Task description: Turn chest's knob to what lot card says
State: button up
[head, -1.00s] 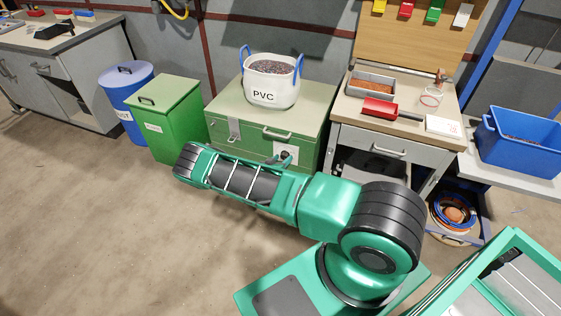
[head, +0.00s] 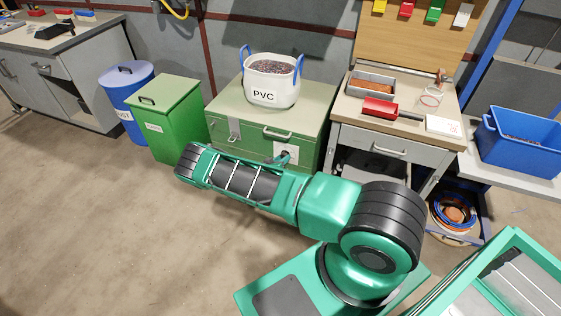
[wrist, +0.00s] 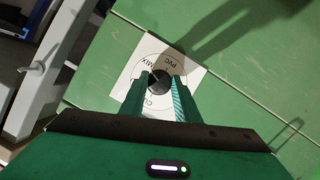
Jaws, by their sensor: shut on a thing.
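The green chest (head: 222,103) stands against the wall in the head view, with a white dial plate (head: 292,148) on its front at the right. In the wrist view the dial plate (wrist: 187,55) carries a printed circle with "PVC", "MIX" and a partly hidden word starting with "C". The dark round knob (wrist: 160,80) sits at its middle. My gripper (wrist: 161,88) is shut on the knob, one finger on each side. The fingers cover the lower part of the plate. A white card (head: 443,126) lies on the workbench; its print is too small to read.
A white "PVC" tub (head: 270,90) stands on the chest. A green bin (head: 170,125) and a blue drum (head: 122,98) stand to its left. The workbench (head: 352,112) is close on the right, holding a red tool (head: 379,108). The floor in front is clear.

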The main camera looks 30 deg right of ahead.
jog(key=n+h, duration=0.1)
jog(key=n, duration=0.1)
jog(key=n+g+h, duration=0.1)
jog(key=n, duration=0.2)
jog(key=n+h, duration=0.1)
jog(key=n, duration=0.1)
jog(key=shift+w+a+f+n+g+h, duration=0.2)
jog(key=shift+w+f+n+g+h, duration=0.1)
jog(key=shift+g+h, duration=0.1)
dwell(0.7)
jog(key=o, duration=1)
jog(key=shift+f, duration=0.1)
jog(key=shift+o, duration=0.2)
jog(key=shift+s, duration=0.1)
jog(key=v, duration=1)
jog(key=shift+a, duration=0.45)
